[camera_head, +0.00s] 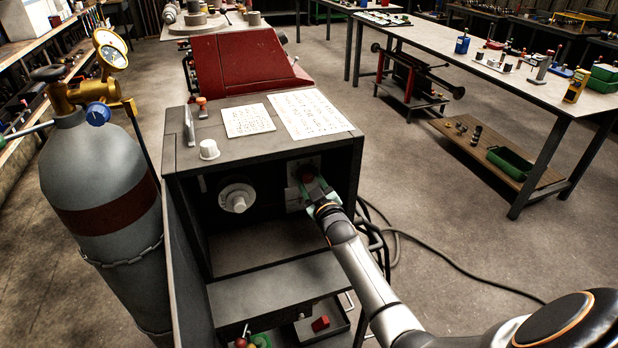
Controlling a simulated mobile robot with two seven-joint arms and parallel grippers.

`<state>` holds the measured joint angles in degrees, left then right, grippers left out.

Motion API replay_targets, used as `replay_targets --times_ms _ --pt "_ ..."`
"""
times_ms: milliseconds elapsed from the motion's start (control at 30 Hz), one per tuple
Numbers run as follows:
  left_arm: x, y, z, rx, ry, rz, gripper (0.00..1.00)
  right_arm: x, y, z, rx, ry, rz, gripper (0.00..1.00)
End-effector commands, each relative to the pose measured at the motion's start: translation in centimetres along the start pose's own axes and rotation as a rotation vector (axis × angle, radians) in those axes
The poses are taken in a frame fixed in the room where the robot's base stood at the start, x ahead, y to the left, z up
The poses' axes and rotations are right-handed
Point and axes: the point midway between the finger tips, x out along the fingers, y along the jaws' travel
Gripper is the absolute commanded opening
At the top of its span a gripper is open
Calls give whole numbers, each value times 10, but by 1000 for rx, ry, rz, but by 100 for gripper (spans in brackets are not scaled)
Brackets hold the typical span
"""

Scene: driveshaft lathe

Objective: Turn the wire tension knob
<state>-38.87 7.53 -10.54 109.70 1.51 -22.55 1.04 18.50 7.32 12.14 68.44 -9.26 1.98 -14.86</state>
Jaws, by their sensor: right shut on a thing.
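A machine cabinet (255,283) stands in the middle of the view with an open recess in its front. My right gripper (309,181) reaches in from the lower right and is shut on this knob. Its fingers cover part of the knob, so any pointer or mark is hidden. A larger white round dial (237,198) is on the left of the recess, apart from the gripper. No label shows which is the wire tension knob. My left gripper is out of view.
A grey gas cylinder (98,170) with gauges stands close on the left. Papers (308,113) and a white cap (209,150) lie on the cabinet top. Black cables (440,258) run over the floor to the right. A long workbench (490,72) stands at the back right.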

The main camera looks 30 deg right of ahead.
Motion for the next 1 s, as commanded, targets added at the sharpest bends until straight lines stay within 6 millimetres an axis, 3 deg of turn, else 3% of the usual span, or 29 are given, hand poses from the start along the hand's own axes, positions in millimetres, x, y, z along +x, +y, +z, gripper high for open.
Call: replay_targets --times_ms 500,1000 --pt "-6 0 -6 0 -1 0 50 0 -1 0 387 -2 -1 0" --pt "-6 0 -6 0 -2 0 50 0 -1 0 491 -1 -1 0"
